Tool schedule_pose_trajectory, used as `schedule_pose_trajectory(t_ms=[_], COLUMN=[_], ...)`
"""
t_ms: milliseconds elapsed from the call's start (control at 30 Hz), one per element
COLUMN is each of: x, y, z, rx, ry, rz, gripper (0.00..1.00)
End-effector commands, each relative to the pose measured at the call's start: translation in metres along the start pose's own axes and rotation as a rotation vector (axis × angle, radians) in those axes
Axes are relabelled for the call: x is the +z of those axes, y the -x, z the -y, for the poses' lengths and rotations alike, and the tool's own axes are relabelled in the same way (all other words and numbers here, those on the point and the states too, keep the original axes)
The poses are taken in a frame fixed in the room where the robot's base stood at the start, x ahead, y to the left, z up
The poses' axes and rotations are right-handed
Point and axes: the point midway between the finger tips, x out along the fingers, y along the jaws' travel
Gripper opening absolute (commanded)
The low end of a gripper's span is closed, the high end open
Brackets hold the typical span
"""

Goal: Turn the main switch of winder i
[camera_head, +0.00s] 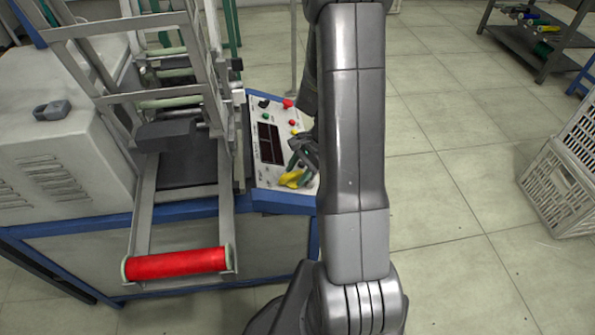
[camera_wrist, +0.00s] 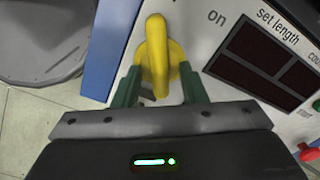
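The yellow main switch (camera_head: 291,179) is at the near end of the winder's white control panel (camera_head: 268,118) in the head view. In the wrist view the switch (camera_wrist: 156,55) is a yellow handle on a round yellow base, its long side running up and down the picture. The word "on" is printed to its upper right. My gripper (camera_wrist: 158,72) has one green finger on each side of the handle, with narrow gaps showing, so it looks open. In the head view my gripper (camera_head: 303,162) is at the switch, partly hidden by my arm.
The panel also carries dark displays (camera_wrist: 265,60) and a red button (camera_head: 288,104). A red roller (camera_head: 176,264) sits on the winder's front frame. White crates (camera_head: 562,185) stand at the right. The tiled floor between is clear.

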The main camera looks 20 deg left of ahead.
Motion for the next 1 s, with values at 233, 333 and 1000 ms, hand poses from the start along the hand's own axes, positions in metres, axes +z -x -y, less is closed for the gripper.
schedule_pose_trajectory(t_ms=[233, 333, 1000], x=[0.000, 0.000, 0.000], y=[0.044, 0.068, 0.136], z=[0.002, 0.002, 0.000], rx=[-0.005, -0.006, 0.000], ry=[0.001, 0.001, 0.001], rz=[-0.004, -0.005, -0.001], gripper=[0.38, 0.38, 0.38])
